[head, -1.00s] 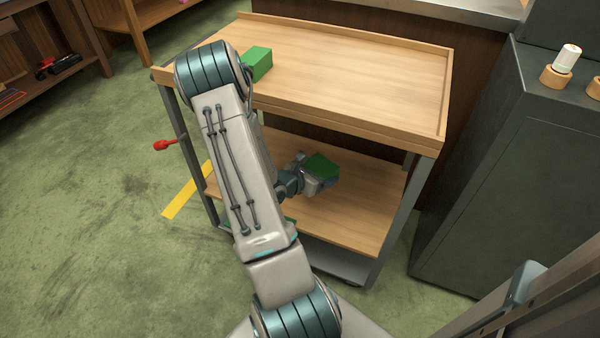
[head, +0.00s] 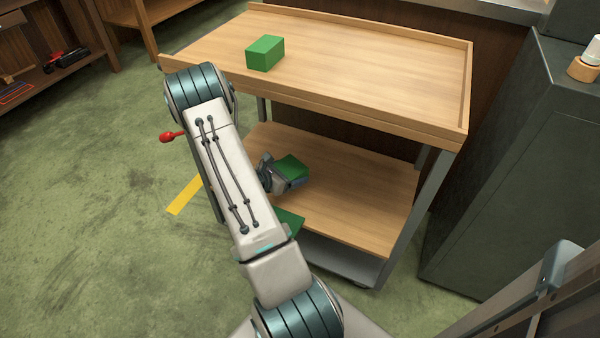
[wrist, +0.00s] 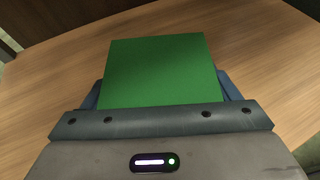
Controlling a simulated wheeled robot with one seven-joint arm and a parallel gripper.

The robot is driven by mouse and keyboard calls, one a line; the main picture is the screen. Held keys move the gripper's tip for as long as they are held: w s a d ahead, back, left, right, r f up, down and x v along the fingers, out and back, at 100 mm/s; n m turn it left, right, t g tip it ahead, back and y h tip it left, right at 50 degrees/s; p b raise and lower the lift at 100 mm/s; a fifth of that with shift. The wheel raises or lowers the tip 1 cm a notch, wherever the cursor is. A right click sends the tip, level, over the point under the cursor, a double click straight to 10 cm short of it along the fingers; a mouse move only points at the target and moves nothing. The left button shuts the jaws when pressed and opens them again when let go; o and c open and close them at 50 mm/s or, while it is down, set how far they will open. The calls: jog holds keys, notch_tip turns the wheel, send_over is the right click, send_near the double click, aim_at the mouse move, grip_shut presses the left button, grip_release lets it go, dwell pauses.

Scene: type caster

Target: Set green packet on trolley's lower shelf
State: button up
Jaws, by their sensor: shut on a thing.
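The green packet (head: 292,166) is held in my gripper (head: 288,178), over the left part of the trolley's wooden lower shelf (head: 370,200). In the wrist view the packet (wrist: 160,72) lies between the two blue fingers (wrist: 163,95), with the shelf's wood around it. I cannot tell whether the packet touches the shelf or is just above it. My forearm hides the shelf's left end. A green block (head: 265,53) stands on the trolley's top shelf (head: 370,75).
Another green thing (head: 288,222) shows partly behind my arm near the lower shelf's front edge. The top shelf overhangs the lower one. A dark cabinet (head: 510,170) stands at the right. The lower shelf's right part is clear.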

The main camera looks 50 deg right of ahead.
jog(key=shift+w+f+b, duration=0.1)
jog(key=shift+f+b, duration=0.85)
jog(key=shift+f, duration=1)
jog(key=shift+f, duration=0.2)
jog(key=o, duration=2)
jog(key=shift+c, duration=0.2)
